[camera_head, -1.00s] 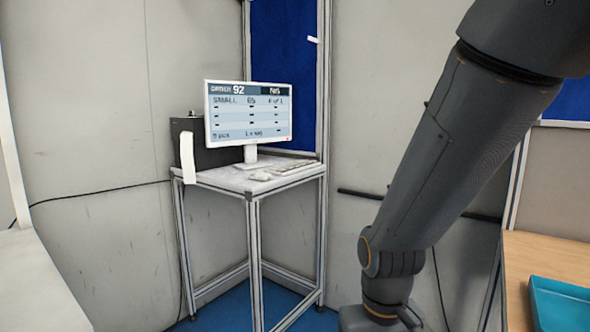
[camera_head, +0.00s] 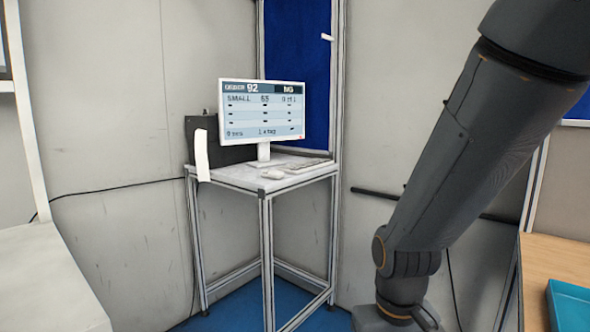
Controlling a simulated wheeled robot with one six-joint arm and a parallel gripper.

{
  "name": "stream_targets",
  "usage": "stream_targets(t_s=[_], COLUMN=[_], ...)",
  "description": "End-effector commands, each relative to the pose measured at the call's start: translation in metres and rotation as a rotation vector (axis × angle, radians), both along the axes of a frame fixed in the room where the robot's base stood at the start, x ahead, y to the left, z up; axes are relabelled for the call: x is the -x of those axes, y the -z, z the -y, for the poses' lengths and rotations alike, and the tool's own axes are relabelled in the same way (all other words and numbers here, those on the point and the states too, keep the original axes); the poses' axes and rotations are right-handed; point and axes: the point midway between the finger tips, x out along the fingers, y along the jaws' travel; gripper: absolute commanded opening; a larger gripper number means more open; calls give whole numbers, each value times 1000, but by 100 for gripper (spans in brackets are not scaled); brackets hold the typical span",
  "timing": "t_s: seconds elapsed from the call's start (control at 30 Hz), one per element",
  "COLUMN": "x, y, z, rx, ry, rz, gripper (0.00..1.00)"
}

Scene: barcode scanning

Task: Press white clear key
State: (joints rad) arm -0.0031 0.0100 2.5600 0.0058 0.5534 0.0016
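A monitor (camera_head: 262,112) stands on a small metal-framed stand (camera_head: 235,178) in the corner. Its screen shows order 92, a SMALL row and several lines of small text. A keyboard (camera_head: 304,166) and a mouse (camera_head: 272,174) lie on the stand top in front of the monitor. The single keys are too small to tell apart, and I see no white clear key distinctly. My arm crosses the right side of the view, and my gripper is outside the frame.
A dark box (camera_head: 217,141) with a white paper strip (camera_head: 202,156) stands left of the monitor. A pale table (camera_head: 45,285) is at the left. A wooden table (camera_head: 560,262) with a teal tray (camera_head: 570,305) is at the right. Blue floor shows around the stand.

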Motion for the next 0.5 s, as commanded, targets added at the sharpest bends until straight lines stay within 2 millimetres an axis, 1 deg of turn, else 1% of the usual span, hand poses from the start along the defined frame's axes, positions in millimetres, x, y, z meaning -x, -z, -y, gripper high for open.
stream_targets(t_s=[0.03,0.1,0.5], x=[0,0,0], y=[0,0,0], z=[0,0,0], rx=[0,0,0], ry=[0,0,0], rz=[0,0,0], gripper=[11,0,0])
